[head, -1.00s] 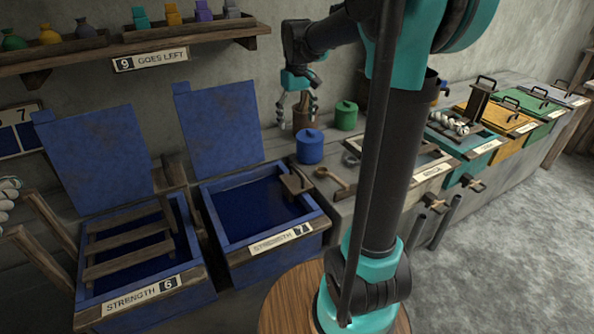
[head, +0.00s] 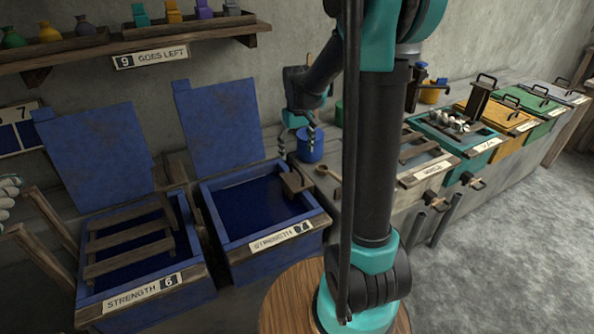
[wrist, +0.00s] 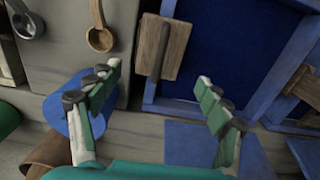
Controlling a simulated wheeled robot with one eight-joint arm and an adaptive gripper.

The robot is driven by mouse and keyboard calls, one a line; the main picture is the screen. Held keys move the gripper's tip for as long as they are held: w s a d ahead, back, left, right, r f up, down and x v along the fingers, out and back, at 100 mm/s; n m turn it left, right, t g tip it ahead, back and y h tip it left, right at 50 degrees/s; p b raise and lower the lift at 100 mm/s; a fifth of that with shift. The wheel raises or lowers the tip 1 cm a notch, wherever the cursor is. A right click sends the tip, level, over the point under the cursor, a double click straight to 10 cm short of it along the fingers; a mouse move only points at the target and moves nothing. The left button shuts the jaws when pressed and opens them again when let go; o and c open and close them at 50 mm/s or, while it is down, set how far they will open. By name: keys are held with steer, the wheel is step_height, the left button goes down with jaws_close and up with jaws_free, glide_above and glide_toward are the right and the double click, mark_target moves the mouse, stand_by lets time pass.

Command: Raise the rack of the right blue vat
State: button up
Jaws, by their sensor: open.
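My gripper (head: 297,145) is open and empty, pointing down above the counter behind the block. In the wrist view, my spread fingers (wrist: 158,78) are below the block in the picture, apart from it.
A blue jar (head: 310,148) stands close by my gripper. A wooden spoon (wrist: 100,38) and a metal ladle (wrist: 28,25) lie beside the block. The left blue vat (head: 190,292), labelled 6, holds a raised slatted rack (head: 130,243).

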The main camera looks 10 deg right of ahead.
mark_target(297, 168)
steer(key=shift+f, duration=3.95)
steer(key=shift+f, duration=0.3)
steer(key=shift+c, duration=0.4)
jaws_close()
steer(key=shift+r, duration=0.1)
step_height(297, 168, up, 18)
steer(key=shift+o, duration=1.4)
jaws_free()
